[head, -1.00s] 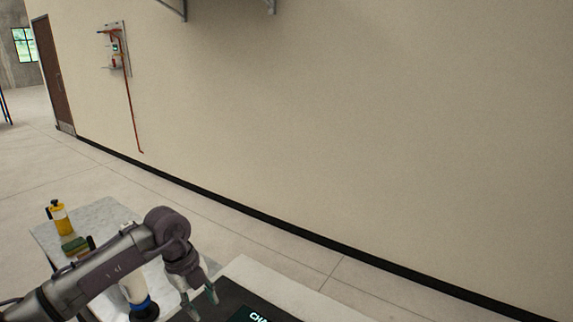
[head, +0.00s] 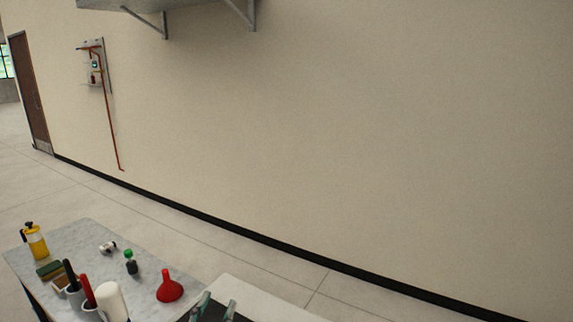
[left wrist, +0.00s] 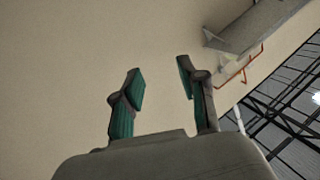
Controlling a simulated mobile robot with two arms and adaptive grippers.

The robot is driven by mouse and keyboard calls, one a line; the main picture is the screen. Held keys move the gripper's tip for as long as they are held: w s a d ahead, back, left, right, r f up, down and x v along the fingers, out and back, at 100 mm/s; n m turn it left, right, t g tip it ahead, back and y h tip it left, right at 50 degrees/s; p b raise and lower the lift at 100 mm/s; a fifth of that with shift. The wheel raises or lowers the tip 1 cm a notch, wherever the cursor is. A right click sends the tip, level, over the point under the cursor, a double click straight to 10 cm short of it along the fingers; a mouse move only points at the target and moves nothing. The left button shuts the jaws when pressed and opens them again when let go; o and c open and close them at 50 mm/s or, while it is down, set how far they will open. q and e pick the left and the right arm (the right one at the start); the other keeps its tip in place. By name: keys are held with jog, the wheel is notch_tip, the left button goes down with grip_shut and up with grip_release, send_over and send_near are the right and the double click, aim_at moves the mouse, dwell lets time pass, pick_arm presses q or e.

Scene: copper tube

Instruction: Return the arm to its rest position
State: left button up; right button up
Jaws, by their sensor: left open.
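My left gripper (head: 216,305) shows at the bottom edge of the head view, with only its fingertips in frame. The left wrist view shows both green-padded fingers of the left gripper (left wrist: 162,80) spread apart with nothing between them. Behind them is the bare beige wall. The rest of my left arm is out of the head view. My right gripper is in neither view.
A marble-topped table (head: 85,232) at lower left holds a red funnel (head: 169,287), a green-capped bottle (head: 131,262), a yellow spray bottle (head: 35,242) and several other items. A wall panel (head: 96,66) carries a copper tube (head: 112,130). A shelf (left wrist: 240,25) juts from the wall.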

pick_arm(q)
jog(key=s+a+f+n+g+y, duration=0.35)
jog(key=s+a+f+g, duration=0.2)
jog(key=f, duration=0.45)
jog(key=s+a+f+g, duration=0.1)
jog(key=s+f+g, duration=0.45)
jog(key=s, duration=0.55)
jog(key=s+a+f+g, duration=0.1)
jog(key=s+f+g, duration=0.4)
jog(key=s, duration=0.6)
notch_tip(320, 180, down, 26)
jog(key=b, duration=0.1)
jog(key=s+a+f+g+b, duration=0.1)
jog(key=s+a+f, duration=0.1)
jog(key=s+f, duration=1.5)
notch_tip(320, 180, down, 2)
jog(key=shift+a+f+m+g, duration=0.2)
jog(key=shift+a+m+g, duration=0.05)
jog(key=shift+m+g, duration=0.15)
